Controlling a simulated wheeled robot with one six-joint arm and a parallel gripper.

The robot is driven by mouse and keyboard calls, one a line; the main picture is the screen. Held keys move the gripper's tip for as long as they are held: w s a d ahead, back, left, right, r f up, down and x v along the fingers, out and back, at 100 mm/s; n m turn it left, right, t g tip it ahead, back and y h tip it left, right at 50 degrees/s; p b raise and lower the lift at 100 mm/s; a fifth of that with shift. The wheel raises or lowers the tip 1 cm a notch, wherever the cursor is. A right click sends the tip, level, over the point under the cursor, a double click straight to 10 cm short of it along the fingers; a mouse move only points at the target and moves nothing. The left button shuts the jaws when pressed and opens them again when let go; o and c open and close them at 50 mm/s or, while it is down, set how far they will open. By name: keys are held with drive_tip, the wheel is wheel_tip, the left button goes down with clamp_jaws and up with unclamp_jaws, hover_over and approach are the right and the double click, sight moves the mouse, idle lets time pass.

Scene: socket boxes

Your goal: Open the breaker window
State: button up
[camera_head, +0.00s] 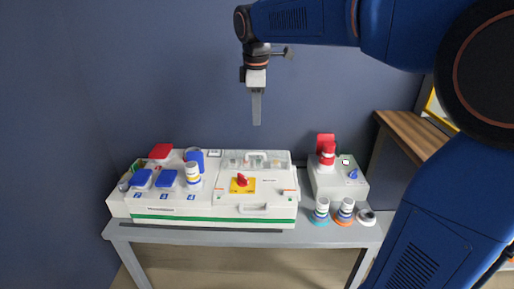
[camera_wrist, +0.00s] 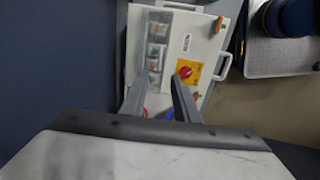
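The breaker window (camera_head: 238,160) is a clear cover along the back of the right half of the white socket box (camera_head: 210,214). It looks shut, with breakers showing through it. In the wrist view the window (camera_wrist: 157,32) is a narrow clear strip left of the red rotary switch (camera_wrist: 186,72) on its yellow plate. My gripper (camera_head: 257,121) hangs pointing down above the box, apart from the window. In the wrist view the two fingers of my gripper (camera_wrist: 156,80) are spread with nothing between them; they hide part of the box below.
Blue and red socket covers (camera_head: 142,178) sit on the box's left half. A smaller grey box (camera_head: 326,187) with a red plug stands at right, with several loose plugs (camera_head: 344,210) in front. A wooden cabinet (camera_head: 405,130) is further right. A wall rises behind the table.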

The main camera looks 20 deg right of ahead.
hover_over(257, 161)
wheel_tip(257, 161, down, 14)
drive_tip(key=shift+f, duration=0.25)
clamp_jaws()
idle(1.5)
